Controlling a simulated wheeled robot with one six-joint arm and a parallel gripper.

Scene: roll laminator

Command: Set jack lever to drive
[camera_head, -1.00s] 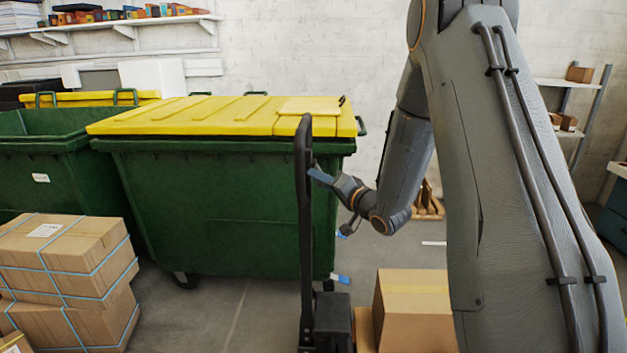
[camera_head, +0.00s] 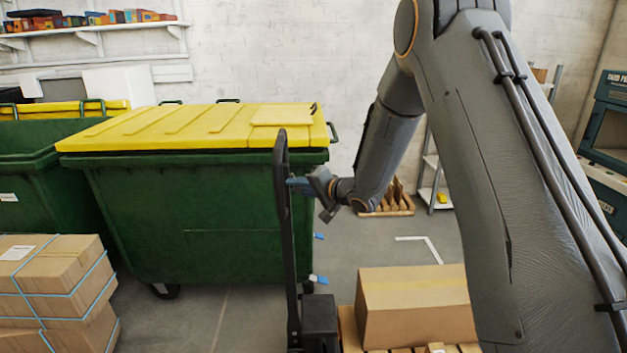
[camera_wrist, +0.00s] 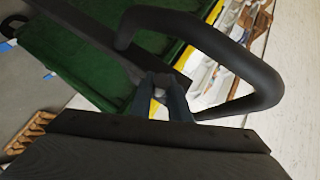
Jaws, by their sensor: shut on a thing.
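The pallet jack's black handle (camera_head: 283,215) stands nearly upright in front of the green bin, with its loop at the top. My gripper (camera_head: 298,185) is at the right side of the handle, just below the loop. In the wrist view the handle loop (camera_wrist: 262,70) fills the upper middle, and my gripper (camera_wrist: 162,88) has its fingers closed around a small part at the base of the loop. That part looks like the jack lever (camera_wrist: 160,91), mostly hidden between the fingers. I cannot tell the lever's setting.
A green bin (camera_head: 210,215) with a yellow lid stands right behind the handle. Strapped boxes (camera_head: 55,270) are stacked at the left. A carton (camera_head: 415,310) sits on a pallet (camera_head: 350,330) beside the jack. Floor is open behind the carton.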

